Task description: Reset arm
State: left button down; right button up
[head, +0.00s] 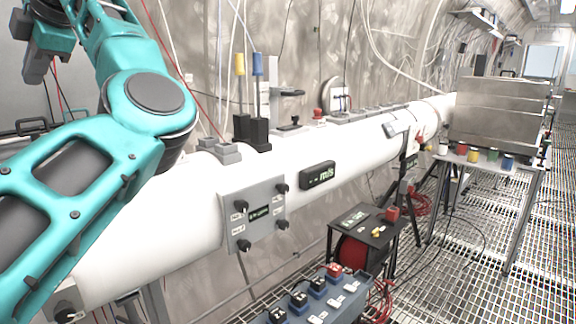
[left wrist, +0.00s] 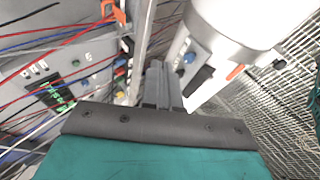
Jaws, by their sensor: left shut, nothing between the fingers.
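My left arm is teal and fills the left of the head view, bent at a round elbow joint. Its dark wrist end, with the left gripper (head: 36,70), is at the upper left, above and beside the white pipe (head: 350,150). In the left wrist view the grey fingers of the left gripper (left wrist: 161,82) are together with nothing between them. A white cylinder (left wrist: 240,35) is beyond and right of the fingers.
A grey panel with black knobs (head: 255,212) is on the pipe's front. Blue and yellow-topped handles (head: 258,66) stand on top of it. A black reel box (head: 362,232) and a metal-case table (head: 497,110) are right. In the wrist view, a cabled panel (left wrist: 62,80) is left.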

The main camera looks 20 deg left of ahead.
pick_arm(q)
notch_tip(320, 180, down, 3)
jog(key=s+a+n+g+y, duration=0.2)
jog(key=a+n+g+y, duration=0.1)
jog(key=g+y, duration=0.35)
jog(key=w+d+f+m+t+y, duration=0.7)
jog(key=w+d+m+t+y, duration=0.4)
jog(key=m+t, duration=0.45)
jog(key=w+d+f+m+t+h, duration=0.3)
jog(key=d+f+m+t+h, duration=1.15)
jog(key=f+m+h, duration=0.4)
jog(key=s+d+f+m+g+h, duration=0.25)
jog(key=s+d+f+h, duration=0.2)
jog(key=f, duration=0.55)
jog(key=s+d+f+m+g+h, duration=0.2)
jog(key=s+d+f+g+h, duration=0.3)
jog(key=f, duration=0.6)
jog(key=s+d+f+g, duration=0.2)
jog(key=s+d+f, duration=0.1)
jog(key=s+f, duration=0.3)
jog(key=s+d+f+g, duration=0.3)
jog(key=s+d+f, duration=0.1)
jog(key=s, duration=0.4)
jog(key=shift+s+d+f, duration=0.25)
jog(key=shift+s+f, duration=0.1)
jog(key=shift+f, duration=0.5)
